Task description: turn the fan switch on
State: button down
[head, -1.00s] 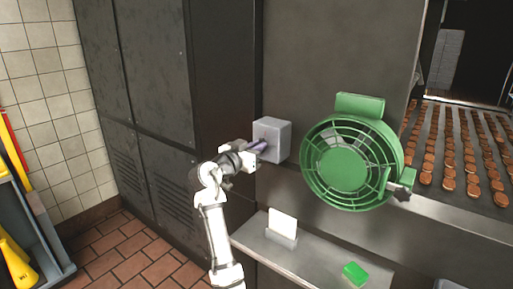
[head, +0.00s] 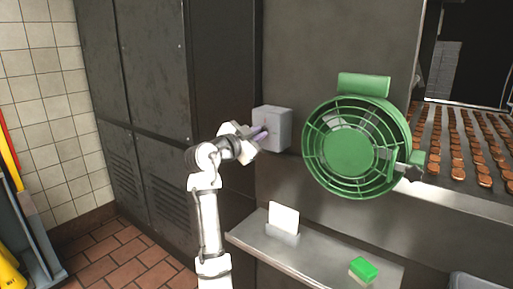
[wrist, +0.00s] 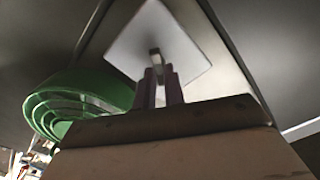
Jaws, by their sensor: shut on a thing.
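The fan switch is a grey box (head: 273,128) on the dark metal wall, left of the green fan (head: 347,148). In the wrist view its pale square face (wrist: 160,45) is ahead, with a small lever (wrist: 154,57) standing out of it. My gripper (head: 262,133) is at the front of the box, and its purple fingers (wrist: 160,82) are closed on the lever. The lever is hidden by my gripper in the head view. The fan also shows at the left of the wrist view (wrist: 85,98).
A metal shelf (head: 330,269) below holds a white card in a holder (head: 284,222) and a green sponge (head: 363,269). A conveyor with rows of brown biscuits (head: 463,140) is at the right. Tall dark cabinets (head: 150,100) stand at the left.

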jog(key=m+b, duration=0.2)
jog(key=m, duration=0.1)
jog(key=m+b, duration=0.3)
jog(key=m, duration=0.1)
jog(key=m+b, duration=0.2)
jog(key=m, duration=0.2)
jog(key=shift+s+d+f, duration=0.1)
jog(key=shift+f, duration=0.15)
jog(key=shift+m, duration=0.4)
jog(key=c, duration=1.5)
grip_release()
jog(key=b+v, duration=0.2)
jog(key=v, duration=1.1)
jog(key=shift+s+a, duration=0.25)
jog(key=shift+s, duration=0.1)
